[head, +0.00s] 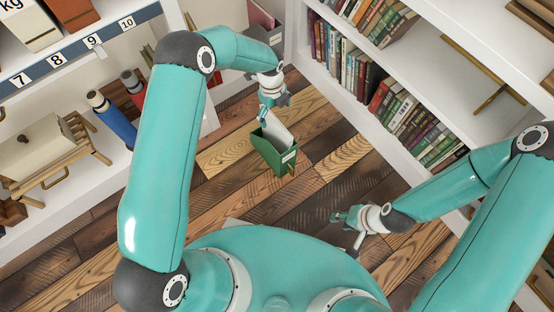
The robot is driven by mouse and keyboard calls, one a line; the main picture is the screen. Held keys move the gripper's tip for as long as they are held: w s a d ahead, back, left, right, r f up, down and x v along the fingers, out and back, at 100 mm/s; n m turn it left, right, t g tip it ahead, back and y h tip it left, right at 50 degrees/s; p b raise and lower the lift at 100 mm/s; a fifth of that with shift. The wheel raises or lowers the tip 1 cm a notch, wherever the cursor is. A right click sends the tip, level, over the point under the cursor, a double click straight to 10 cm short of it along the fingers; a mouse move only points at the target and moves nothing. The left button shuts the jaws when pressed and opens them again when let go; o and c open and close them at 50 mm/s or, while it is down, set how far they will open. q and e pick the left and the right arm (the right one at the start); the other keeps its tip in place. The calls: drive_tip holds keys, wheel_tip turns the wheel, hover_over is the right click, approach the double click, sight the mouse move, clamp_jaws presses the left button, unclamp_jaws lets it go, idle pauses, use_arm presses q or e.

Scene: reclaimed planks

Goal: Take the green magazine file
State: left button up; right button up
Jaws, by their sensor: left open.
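The green magazine file (270,157) stands upright on the plank floor in the middle of the head view, with white papers (279,133) in it and a pale label on its front. My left gripper (271,110) is open, just above the file's far end, fingers pointing down. I cannot tell whether a finger touches the file or papers. My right gripper (347,230) is open and empty above the floor, lower right of the file.
A white bookcase (345,103) with rows of books stands at the right. At the left, white shelves with a numbered blue strip (75,56) hold a blue bottle (113,120), a red bottle (133,86) and a wooden rack (75,150). Floor around the file is clear.

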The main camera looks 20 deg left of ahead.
use_arm(q)
drive_tip(key=f+b, duration=0.1)
drive_tip(key=f, duration=0.3)
drive_tip(key=w+f+m+b, duration=0.1)
drive_tip(key=f, duration=0.3)
drive_tip(key=w+a+f+m+b, duration=0.1)
drive_tip(key=f+b, duration=0.1)
drive_tip(key=f, duration=0.2)
drive_tip(key=shift+y, duration=0.3)
drive_tip(key=shift+d+f+b, duration=0.15)
drive_tip(key=shift+f+b, duration=1.05)
drive_tip(key=shift+f, duration=1.55)
use_arm(e)
wheel_tip(320, 180, down, 8)
drive_tip(key=shift+r, duration=0.15)
use_arm(q)
drive_tip(key=shift+r, duration=0.1)
drive_tip(key=c, duration=1.3)
drive_tip(key=shift+w, duration=0.15)
drive_tip(key=shift+c, duration=1.4)
